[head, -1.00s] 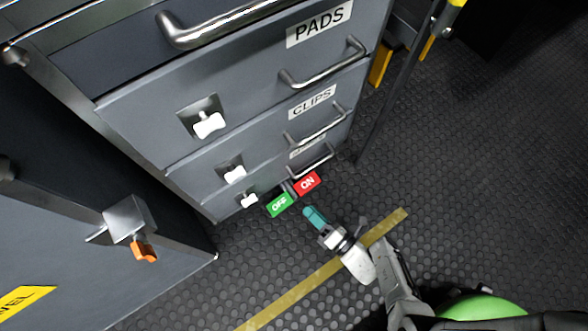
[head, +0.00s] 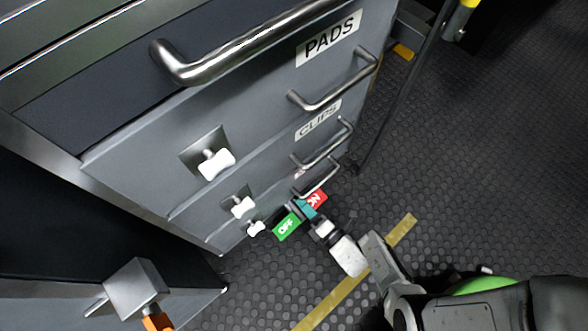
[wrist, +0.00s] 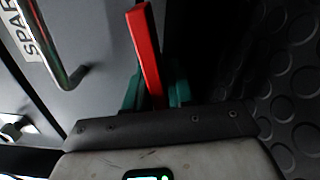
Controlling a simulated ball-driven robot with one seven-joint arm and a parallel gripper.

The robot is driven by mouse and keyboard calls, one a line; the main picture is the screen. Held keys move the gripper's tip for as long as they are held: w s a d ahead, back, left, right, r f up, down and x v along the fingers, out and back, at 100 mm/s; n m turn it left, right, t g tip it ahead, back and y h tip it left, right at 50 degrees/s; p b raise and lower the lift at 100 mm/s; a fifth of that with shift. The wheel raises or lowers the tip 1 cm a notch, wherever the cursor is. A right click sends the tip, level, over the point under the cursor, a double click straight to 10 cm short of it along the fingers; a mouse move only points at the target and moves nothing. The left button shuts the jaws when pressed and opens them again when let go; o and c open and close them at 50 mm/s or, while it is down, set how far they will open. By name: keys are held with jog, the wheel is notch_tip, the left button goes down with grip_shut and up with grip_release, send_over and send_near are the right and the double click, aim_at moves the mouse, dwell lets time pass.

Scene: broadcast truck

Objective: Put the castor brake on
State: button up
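The castor brake has a red ON tab (head: 316,200) and a green OFF tab (head: 287,226) at the bottom of the drawer cabinet, near the floor. My gripper (head: 305,208) has its teal fingertips at the red tab, partly covering it in the head view. In the wrist view the red tab (wrist: 147,50) appears edge-on, reaching down between the two teal fingers (wrist: 156,92). The fingers stand apart, with a narrow dark gap beside the tab on the right. Whether either finger touches the tab is unclear.
The grey drawer cabinet (head: 130,165) rises above the tabs, with bar handles (head: 335,85) and white latches (head: 216,163) on its front. A dark pole (head: 405,85) stands to its right. The studded floor (head: 490,170) is open on the right, with a yellow stripe (head: 335,300).

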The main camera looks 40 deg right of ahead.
jog(key=shift+w, duration=0.6)
jog(key=shift+c, duration=0.3)
grip_shut()
